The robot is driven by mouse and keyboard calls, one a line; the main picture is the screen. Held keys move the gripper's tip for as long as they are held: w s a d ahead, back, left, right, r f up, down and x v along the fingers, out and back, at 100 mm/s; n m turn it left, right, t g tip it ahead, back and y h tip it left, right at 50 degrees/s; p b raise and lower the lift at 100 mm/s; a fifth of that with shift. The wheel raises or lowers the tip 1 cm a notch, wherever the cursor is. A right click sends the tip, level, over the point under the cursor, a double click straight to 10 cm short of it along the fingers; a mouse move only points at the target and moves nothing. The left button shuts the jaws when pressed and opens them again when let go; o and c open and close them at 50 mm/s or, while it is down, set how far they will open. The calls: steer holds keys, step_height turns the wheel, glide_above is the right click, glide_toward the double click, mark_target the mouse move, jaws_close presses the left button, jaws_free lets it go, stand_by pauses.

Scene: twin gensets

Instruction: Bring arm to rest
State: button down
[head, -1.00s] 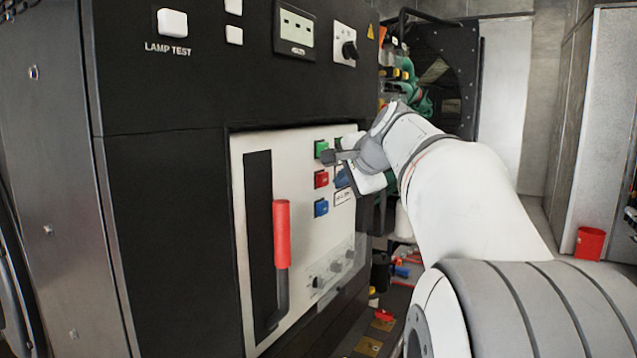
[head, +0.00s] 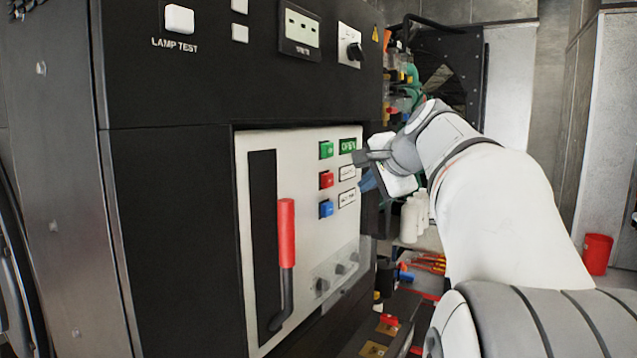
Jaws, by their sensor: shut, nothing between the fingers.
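My arm reaches in from the lower right in the head view, with its wrist bent toward the control cabinet (head: 170,220). My gripper (head: 358,156) is shut and empty. It points left, in front of the right edge of the white breaker panel (head: 325,235), close to the labels beside the buttons. A green button (head: 326,149), a red button (head: 326,180) and a blue button (head: 326,209) are in full view left of the gripper. I cannot tell the exact gap between gripper and panel.
The cabinet's upper face carries a lamp test button (head: 180,19), a small display (head: 299,30) and a rotary switch (head: 354,51). Green machinery and a dark radiator (head: 445,70) stand behind my arm. A red bucket (head: 597,254) is on the floor at right. White bottles (head: 411,218) stand below my wrist.

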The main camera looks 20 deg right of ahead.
steer(key=s+a+f+n+g, duration=0.2)
steer(key=s+a+f+n, duration=0.15)
steer(key=a+f, duration=0.35)
steer(key=s+a+f+n+g, duration=0.25)
steer(key=s+a+f, duration=0.25)
steer(key=f, duration=0.3)
steer(key=s+a+f+n+g, duration=0.2)
steer(key=s+f+n, duration=0.3)
steer(key=s+f, duration=0.3)
steer(key=s+a+f+n+g+b, duration=0.1)
steer(key=s+a+f+n, duration=0.3)
steer(key=s+f, duration=0.4)
step_height(320, 180, down, 3)
steer(key=shift+a+r+n+g+h, duration=0.15)
steer(key=shift+n+g+h, duration=0.25)
steer(key=shift+n, duration=0.2)
